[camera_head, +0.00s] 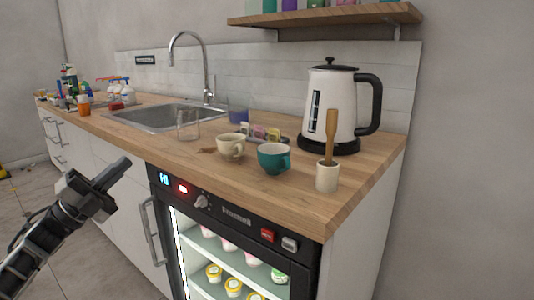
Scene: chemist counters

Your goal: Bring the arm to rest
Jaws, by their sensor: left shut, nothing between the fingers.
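My left gripper (117,178) comes in from the left on its dark arm. It is shut with nothing between its fingers. It hangs in free air in front of the white cabinet fronts, apart from the wooden counter (350,196) and left of the lit fridge. My right gripper does not show.
On the counter stand a white kettle (331,100), a teal cup (273,158), a cream cup (231,146), a cup with a wooden pestle (327,177), and a clear glass (188,125) near the sink (151,116). A door handle (152,232) juts out near my left gripper.

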